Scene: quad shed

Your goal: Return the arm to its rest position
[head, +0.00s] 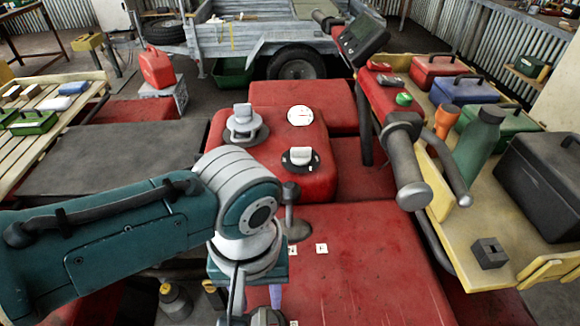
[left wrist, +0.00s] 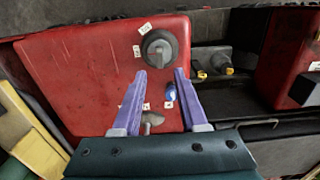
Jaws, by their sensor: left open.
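My left arm, teal and grey, comes in from the left in the head view. Its wrist bends downward over the red body of the quad bike (head: 350,260). My left gripper (head: 262,305) is at the bottom of the head view, partly hidden by my wrist. In the left wrist view my left gripper (left wrist: 160,75) is open, with two purple fingers apart and nothing held between them. Beyond the fingers are a red panel (left wrist: 85,75), a dark round knob (left wrist: 159,48) and a small blue part (left wrist: 170,92). I cannot tell whether a finger touches the panel. My right gripper is not in view.
The quad's handlebar grip (head: 408,175) rises right of centre. A yellow bench (head: 455,235) at the right holds toolboxes, a green bottle (head: 477,145) and an orange torch (head: 445,120). A wooden slatted table (head: 50,135) stands left. A trailer (head: 270,45) stands behind.

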